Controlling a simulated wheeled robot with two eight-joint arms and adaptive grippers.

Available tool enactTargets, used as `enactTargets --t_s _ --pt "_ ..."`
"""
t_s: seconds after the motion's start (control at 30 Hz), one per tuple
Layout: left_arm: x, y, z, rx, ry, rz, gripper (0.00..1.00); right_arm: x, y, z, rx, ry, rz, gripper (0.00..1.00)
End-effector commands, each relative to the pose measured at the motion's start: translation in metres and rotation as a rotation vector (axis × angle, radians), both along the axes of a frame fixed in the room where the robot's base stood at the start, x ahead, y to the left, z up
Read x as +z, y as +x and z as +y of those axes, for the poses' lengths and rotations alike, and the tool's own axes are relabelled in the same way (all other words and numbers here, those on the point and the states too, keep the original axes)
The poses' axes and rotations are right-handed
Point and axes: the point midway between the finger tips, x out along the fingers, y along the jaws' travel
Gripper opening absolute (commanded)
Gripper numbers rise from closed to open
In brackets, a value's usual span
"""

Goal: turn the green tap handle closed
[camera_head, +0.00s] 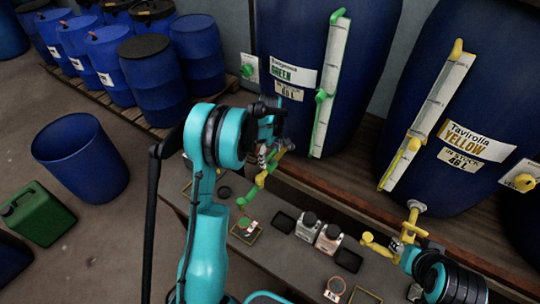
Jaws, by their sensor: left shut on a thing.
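The green tap (261,181) sticks out low in front of the blue vat labelled GREEN (345,60), with a yellow-green spout pointing down. My left gripper (270,142) is at the top of this tap, shut on what appears to be its handle. The fingers and my arm hide most of the handle, so its angle cannot be told. My right arm (445,280) comes in at the lower right.
A second blue vat labelled YELLOW (470,110) stands to the right. Blue drums, an open blue barrel (80,160) and a green jerrycan (38,215) stand at the left.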

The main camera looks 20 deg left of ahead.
Motion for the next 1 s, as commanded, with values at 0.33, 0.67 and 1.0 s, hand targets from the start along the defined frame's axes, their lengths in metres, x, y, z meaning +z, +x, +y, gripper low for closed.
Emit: enactTargets --t_s 0.33,0.67,1.0 --pt "-0.0003 -0.0001 -0.0001 -0.182 0.0 0.0 0.43 0.0007 0.0 0.0 0.0 0.0 0.0 0.4" --pt "-0.0003 -0.0002 -0.0001 -0.49 0.0 0.0 0.43 0.0016 0.0001 0.0 0.0 0.0 0.0 0.4" --pt "-0.0004 -0.0002 -0.0002 -0.812 -0.001 0.0 0.43 0.0024 0.0 0.0 0.0 0.0 0.0 0.4"
